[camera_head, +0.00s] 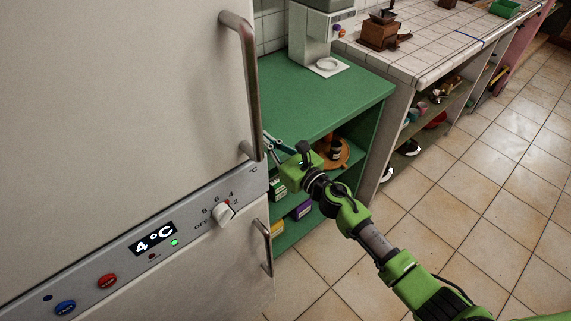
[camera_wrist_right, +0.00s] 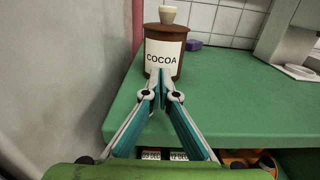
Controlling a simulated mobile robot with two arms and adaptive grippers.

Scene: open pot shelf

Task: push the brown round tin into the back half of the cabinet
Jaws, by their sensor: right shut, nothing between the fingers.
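The brown round tin (camera_wrist_right: 181,36), with a white COCOA label and a pale knob on its lid, stands upright on the green cabinet top (camera_wrist_right: 225,95) in the right wrist view. In the head view the tin is hidden behind the fridge. My right gripper (camera_wrist_right: 160,75) is shut and empty, its fingertips in front of the lower part of the tin's label. I cannot tell whether they touch it. In the head view my right gripper (camera_head: 270,139) is at the cabinet's front edge, close to the fridge handle. My left gripper is in neither view.
The fridge (camera_head: 130,100) with its handle (camera_head: 243,85) stands close on the left. A coffee machine (camera_head: 312,38) is at the back right of the green top. A small purple thing (camera_wrist_right: 194,45) lies behind the tin. Much of the top is clear.

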